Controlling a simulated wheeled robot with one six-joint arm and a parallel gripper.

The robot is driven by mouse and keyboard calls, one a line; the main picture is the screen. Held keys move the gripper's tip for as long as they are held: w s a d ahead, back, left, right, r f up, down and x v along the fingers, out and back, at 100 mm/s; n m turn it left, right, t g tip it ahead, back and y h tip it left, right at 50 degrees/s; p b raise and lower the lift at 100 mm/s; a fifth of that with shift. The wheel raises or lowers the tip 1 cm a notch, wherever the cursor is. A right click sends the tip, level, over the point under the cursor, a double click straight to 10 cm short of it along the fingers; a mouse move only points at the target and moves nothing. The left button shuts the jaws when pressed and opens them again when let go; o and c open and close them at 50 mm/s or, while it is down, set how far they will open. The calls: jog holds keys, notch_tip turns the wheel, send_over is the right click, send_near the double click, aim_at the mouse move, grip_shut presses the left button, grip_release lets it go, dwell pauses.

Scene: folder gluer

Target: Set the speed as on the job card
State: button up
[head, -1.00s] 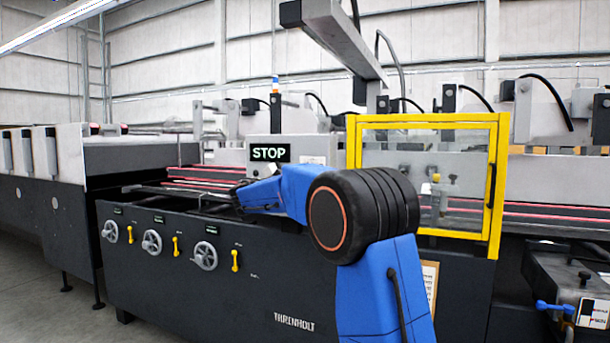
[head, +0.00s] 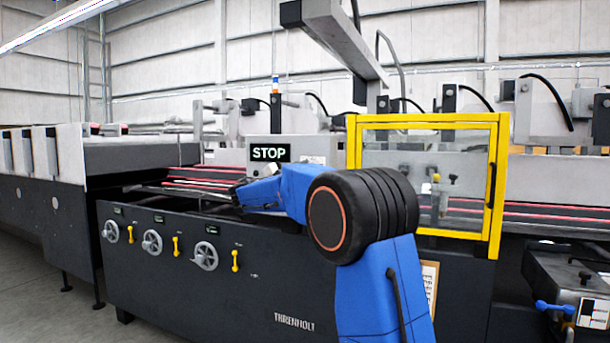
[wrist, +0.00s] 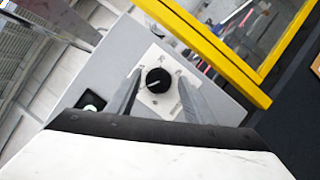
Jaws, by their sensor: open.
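A round black knob (wrist: 158,80) with a white pointer line sits on a white plate (wrist: 162,102) on a grey box, in the wrist view. The pointer slants; the scale marks around it are too small to read. My gripper (wrist: 159,84) is open, one finger on each side of the knob. I cannot tell whether the fingers touch it. In the head view the grey control box (head: 255,140) carries a display reading STOP (head: 270,153). My arm hides the knob there. A paper card (head: 430,277), partly behind my arm, has unreadable text.
A yellow-framed clear guard (head: 428,125) stands right of the control box; its frame (wrist: 215,50) passes close by in the wrist view. Several grey handwheels (head: 152,242) and yellow levers (head: 235,260) line the dark front panel. A small dark display (wrist: 92,101) sits left of the knob.

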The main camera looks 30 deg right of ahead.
jog(key=v, duration=1.7)
jog(key=shift+a, duration=0.2)
jog(key=shift+s+f, duration=0.1)
jog(key=shift+s, duration=0.05)
jog(key=s+d+f+m+g+y, duration=0.1)
jog(key=s+d+f+y, duration=0.2)
jog(key=s+f, duration=0.35)
jog(key=s+d+f+m+g+y, duration=0.1)
jog(key=s+d+f+y, duration=0.25)
jog(key=s, duration=0.65)
jog(key=s+d+f+m+g+y, duration=0.1)
jog(key=s+d+f+y, duration=0.15)
jog(key=s+f, duration=0.4)
jog(key=s+a+f+m+y, duration=0.2)
jog(key=s+a+f+y, duration=0.1)
jog(key=s, duration=0.5)
jog(key=s+a+f+m+t+y, duration=0.1)
jog(key=s+a+f+m+y, duration=0.1)
jog(key=s+a+f, duration=0.4)
jog(key=s+a+f+m+y, duration=0.2)
jog(key=s+a+f+y, duration=0.3)
jog(key=s, duration=0.5)
notch_tip(320, 180, down, 3)
jog(key=shift+r+t, duration=0.2)
jog(key=shift+t, duration=0.1)
